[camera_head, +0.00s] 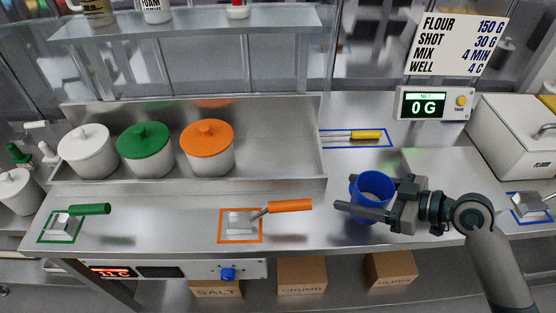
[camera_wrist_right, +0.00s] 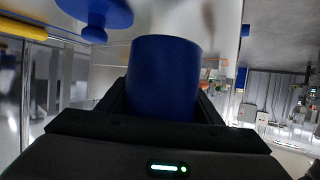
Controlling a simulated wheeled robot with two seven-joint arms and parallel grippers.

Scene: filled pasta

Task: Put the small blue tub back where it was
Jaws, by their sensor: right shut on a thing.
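The small blue tub (camera_head: 374,186) is an open blue cup at the right of the steel counter, with something pale inside. My right gripper (camera_head: 372,196) is shut on the tub, one finger on its near side. In the right wrist view the tub (camera_wrist_right: 164,75) stands between the two dark fingers (camera_wrist_right: 168,105). I cannot tell whether its base touches the counter. A blue disc with a knob (camera_wrist_right: 95,12), like a lid, shows at the top left of the wrist view. My left gripper is not in view.
White, green (camera_head: 145,145) and orange (camera_head: 207,145) lidded pots stand in a steel tray. Scoops lie on green, orange (camera_head: 240,226) and blue (camera_head: 338,139) outlined spots. A scale display (camera_head: 433,104) reads 0 G. Bare counter lies left of the tub.

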